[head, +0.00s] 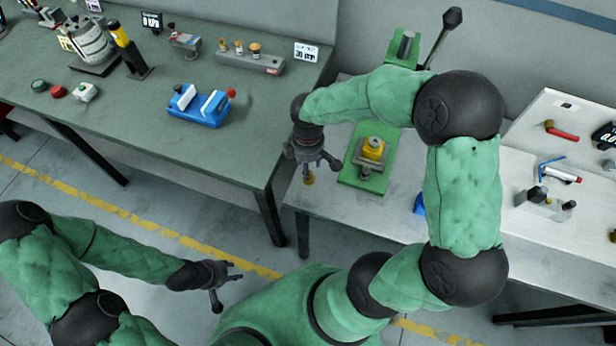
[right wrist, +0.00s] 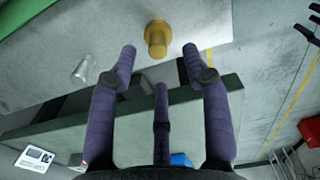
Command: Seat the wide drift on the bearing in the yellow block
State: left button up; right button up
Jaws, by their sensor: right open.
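The yellow block (head: 373,149) sits in a grey holder on a green base plate on the light table. The bearing is too small to make out. A brass-coloured stepped piece (head: 309,178), possibly the wide drift, stands left of the plate near the table's edge. My right gripper (head: 317,166) points down above it. In the right wrist view its purple fingers (right wrist: 160,50) are open and empty, with the brass piece (right wrist: 157,38) just beyond the gap between the tips. A small silver cylinder (right wrist: 83,70) stands to its left. My left gripper (head: 226,284) is open and empty above the floor.
The green-topped bench (head: 170,110) on the left holds a blue fixture (head: 200,107), a rack of brass pieces (head: 250,62) and buttons. A green press-like stand (head: 403,48) is behind the yellow block. A white panel with tools (head: 560,130) is at the right.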

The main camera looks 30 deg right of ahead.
notch_tip(320, 180, down, 5)
jog(key=shift+w+d+f+b, duration=0.1)
jog(key=shift+b, duration=0.7)
grip_shut()
